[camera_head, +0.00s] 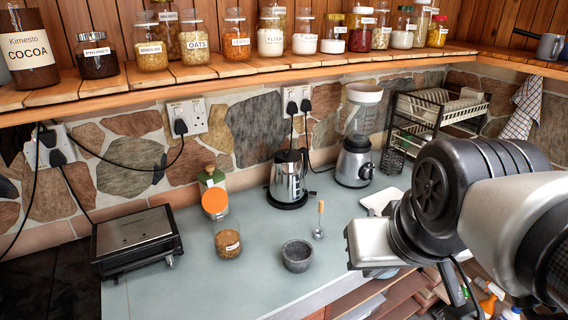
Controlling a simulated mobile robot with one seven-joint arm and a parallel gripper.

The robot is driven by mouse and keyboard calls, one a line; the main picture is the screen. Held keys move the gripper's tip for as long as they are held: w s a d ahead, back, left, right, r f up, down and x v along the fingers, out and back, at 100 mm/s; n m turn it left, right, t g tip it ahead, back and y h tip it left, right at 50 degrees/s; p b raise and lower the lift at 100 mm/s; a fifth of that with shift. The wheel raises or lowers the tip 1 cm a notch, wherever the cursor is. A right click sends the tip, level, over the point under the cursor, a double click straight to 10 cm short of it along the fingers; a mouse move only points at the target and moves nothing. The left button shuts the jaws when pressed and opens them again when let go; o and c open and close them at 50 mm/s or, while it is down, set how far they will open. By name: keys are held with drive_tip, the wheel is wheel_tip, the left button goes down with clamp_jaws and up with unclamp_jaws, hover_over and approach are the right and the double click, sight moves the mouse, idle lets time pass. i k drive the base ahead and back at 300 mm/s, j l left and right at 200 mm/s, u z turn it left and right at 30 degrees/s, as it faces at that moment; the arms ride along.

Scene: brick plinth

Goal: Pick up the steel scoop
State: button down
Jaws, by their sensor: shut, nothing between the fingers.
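A small utensil with a light wooden handle and a shiny metal end (319,233) is on the grey-green counter (190,285), right of centre. It looks like the steel scoop, but it is too small to make out its bowl clearly. Its handle points up in the picture. My gripper (378,271) is at the counter's front right, to the right of the scoop and apart from it. It is shut and holds nothing. The fingers are largely hidden below the hand.
A stone mortar (298,257) stands just in front-left of the scoop. A labelled jar (228,243), a kettle (288,179), a blender (356,165) and a black grill (134,240) stand around it. A shelf (210,72) with several jars runs above.

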sight(318, 233)
drive_tip(key=i+l+u, duration=0.2)
drive_tip(key=u, duration=0.3)
drive_tip(key=i+l+u, duration=0.1)
drive_tip(key=l+u, duration=0.35)
drive_tip(key=i+l+u, duration=0.1)
drive_tip(key=l+u, duration=0.4)
